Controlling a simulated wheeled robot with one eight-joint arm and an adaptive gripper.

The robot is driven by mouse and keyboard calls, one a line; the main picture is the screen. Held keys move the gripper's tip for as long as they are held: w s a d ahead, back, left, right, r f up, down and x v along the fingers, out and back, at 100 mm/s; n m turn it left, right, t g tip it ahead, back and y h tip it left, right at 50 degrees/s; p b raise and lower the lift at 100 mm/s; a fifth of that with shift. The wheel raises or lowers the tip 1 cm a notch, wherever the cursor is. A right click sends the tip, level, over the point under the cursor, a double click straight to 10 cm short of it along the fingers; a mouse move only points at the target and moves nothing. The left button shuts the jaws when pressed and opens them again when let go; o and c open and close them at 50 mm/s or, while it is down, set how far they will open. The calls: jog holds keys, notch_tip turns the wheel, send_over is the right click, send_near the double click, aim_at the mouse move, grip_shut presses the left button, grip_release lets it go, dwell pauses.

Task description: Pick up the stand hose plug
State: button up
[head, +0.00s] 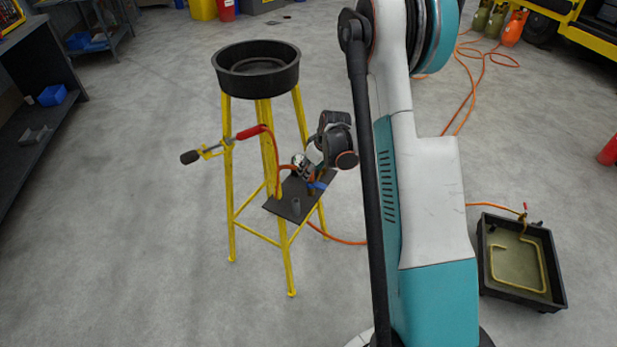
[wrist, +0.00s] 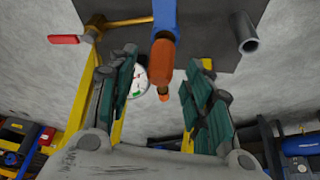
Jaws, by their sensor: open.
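In the wrist view an orange-brown cylindrical piece (wrist: 162,62), which looks like the stand hose plug, hangs from a blue part (wrist: 164,14). It lies between the open fingers of my gripper (wrist: 162,95), with clear gaps on both sides. A round white gauge (wrist: 135,84) is behind it, near the left finger. In the head view my gripper (head: 308,168) is at the small dark shelf (head: 280,206) of the yellow stand (head: 228,190). The blue part (head: 318,185) shows beside it; the plug cannot be made out there.
A grey hollow cylinder (wrist: 244,34) stands on the shelf, right of the fingers. A yellow lever with a red handle (wrist: 66,39) is on the left. A black pan (head: 257,68) tops the stand. A black tray (head: 520,260) is on the floor at right. Floor left of the stand is clear.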

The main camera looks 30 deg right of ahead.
jog(key=x, duration=0.2)
jog(key=shift+f, duration=0.3)
jog(key=shift+c, duration=0.5)
grip_shut()
jog(key=shift+r, duration=0.1)
notch_tip(320, 180, up, 20)
jog(key=p, duration=0.6)
jog(key=shift+w+a, duration=0.1)
